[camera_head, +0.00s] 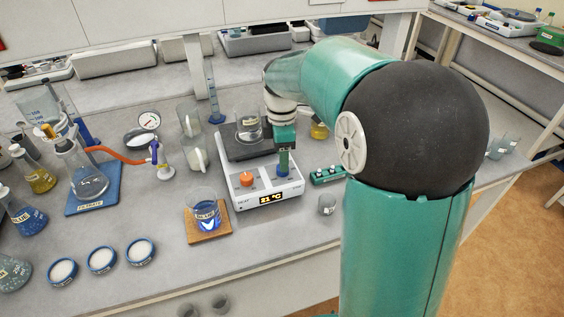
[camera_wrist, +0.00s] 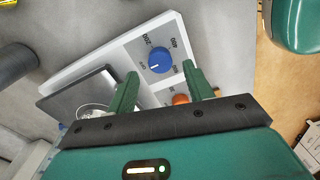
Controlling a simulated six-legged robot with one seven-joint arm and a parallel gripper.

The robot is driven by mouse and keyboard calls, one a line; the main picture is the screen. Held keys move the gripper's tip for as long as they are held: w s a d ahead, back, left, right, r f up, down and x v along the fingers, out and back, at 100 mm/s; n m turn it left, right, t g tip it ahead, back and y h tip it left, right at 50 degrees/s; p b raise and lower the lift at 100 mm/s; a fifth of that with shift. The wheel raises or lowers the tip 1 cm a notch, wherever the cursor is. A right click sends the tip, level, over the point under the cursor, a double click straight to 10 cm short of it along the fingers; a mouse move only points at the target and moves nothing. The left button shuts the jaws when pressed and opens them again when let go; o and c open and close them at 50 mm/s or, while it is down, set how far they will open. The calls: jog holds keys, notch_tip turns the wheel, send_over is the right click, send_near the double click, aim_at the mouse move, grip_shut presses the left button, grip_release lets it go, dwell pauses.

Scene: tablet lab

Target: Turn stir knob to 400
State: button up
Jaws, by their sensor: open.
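The stirrer hotplate (camera_head: 264,191) is a white unit with a dark top plate and a lit display reading 21 °C. Its blue stir knob (camera_wrist: 159,60) shows in the wrist view, with the numbers 200 and 400 printed around it. My gripper (camera_head: 284,165) points down over the right front of the hotplate and hides most of the knob in the head view. In the wrist view its two green fingers are apart, one on each side of the knob; contact is not visible. An orange knob (camera_head: 246,179) sits to the left.
A glass beaker (camera_head: 248,126) stands on the hotplate. A beaker of blue liquid (camera_head: 205,215) on a wooden pad stands to the front left. A small green rack (camera_head: 327,175) and an empty beaker (camera_head: 327,204) are close on the right. Flasks crowd the left.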

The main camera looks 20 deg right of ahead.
jog(key=shift+f, duration=1.55)
jog(key=c, duration=1)
